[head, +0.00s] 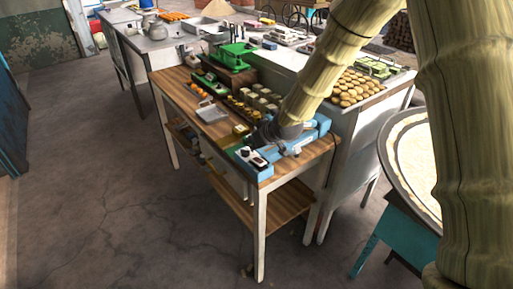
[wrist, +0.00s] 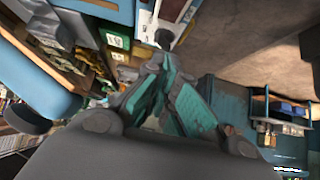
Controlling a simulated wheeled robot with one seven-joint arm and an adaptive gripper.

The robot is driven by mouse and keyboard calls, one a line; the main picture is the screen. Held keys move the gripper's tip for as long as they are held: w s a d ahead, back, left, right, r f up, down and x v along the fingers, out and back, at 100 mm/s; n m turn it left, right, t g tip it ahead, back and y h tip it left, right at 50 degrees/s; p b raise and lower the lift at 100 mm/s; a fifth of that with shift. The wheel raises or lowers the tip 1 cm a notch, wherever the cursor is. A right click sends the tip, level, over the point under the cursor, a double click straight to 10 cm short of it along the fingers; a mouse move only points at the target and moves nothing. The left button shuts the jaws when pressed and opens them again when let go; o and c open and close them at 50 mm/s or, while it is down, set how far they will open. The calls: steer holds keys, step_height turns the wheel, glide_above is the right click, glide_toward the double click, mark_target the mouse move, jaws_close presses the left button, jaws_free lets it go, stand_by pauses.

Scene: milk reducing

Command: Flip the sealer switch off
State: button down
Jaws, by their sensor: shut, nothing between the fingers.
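The blue sealer (head: 312,138) sits at the near right end of the wooden table. Its white control panel (head: 252,157), with dark knobs or switches, faces up at the table's corner. The panel also shows at the top of the wrist view (wrist: 172,10), with a round black knob (wrist: 163,38) at its lower edge. My gripper (wrist: 158,66) is shut and empty, its tips just short of the knob in that picture; I cannot tell whether they touch. In the head view my arm's dark end hides part of the sealer and the gripper. The switch's position is too small to tell.
The wooden table (head: 163,78) also holds a green scale (head: 232,52), a pale tray (head: 211,113) and rows of small packs (head: 262,98). A counter with round cookies (head: 352,90) stands behind. Bare floor (head: 100,180) lies open at the left.

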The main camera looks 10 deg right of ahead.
steer(key=shift+w+a+r+b+v, duration=0.4)
steer(key=shift+b+v, duration=1)
steer(key=shift+v, duration=3.15)
steer(key=s+d+f+m+g, duration=0.1)
steer(key=s+f, duration=0.5)
steer(key=f, duration=0.4)
steer(key=s+d+f+m+g+h+b, duration=0.1)
steer(key=s+f+g, duration=0.1)
steer(key=s+f, duration=0.7)
steer(key=s+d+f+m+g, duration=0.15)
steer(key=s+f, duration=0.25)
steer(key=f, duration=0.8)
steer(key=s+d+f+g+h, duration=0.1)
steer(key=s+f, duration=0.3)
steer(key=s, duration=0.5)
steer(key=s+d+f+m+g+h, duration=0.1)
steer(key=s+d+f, duration=0.1)
steer(key=s+f, duration=0.3)
steer(key=s+d+f+m+g+h+b, duration=0.1)
steer(key=s+f, duration=0.4)
steer(key=s, duration=0.8)
steer(key=shift+d+f, duration=0.25)
steer(key=shift+d, duration=0.05)
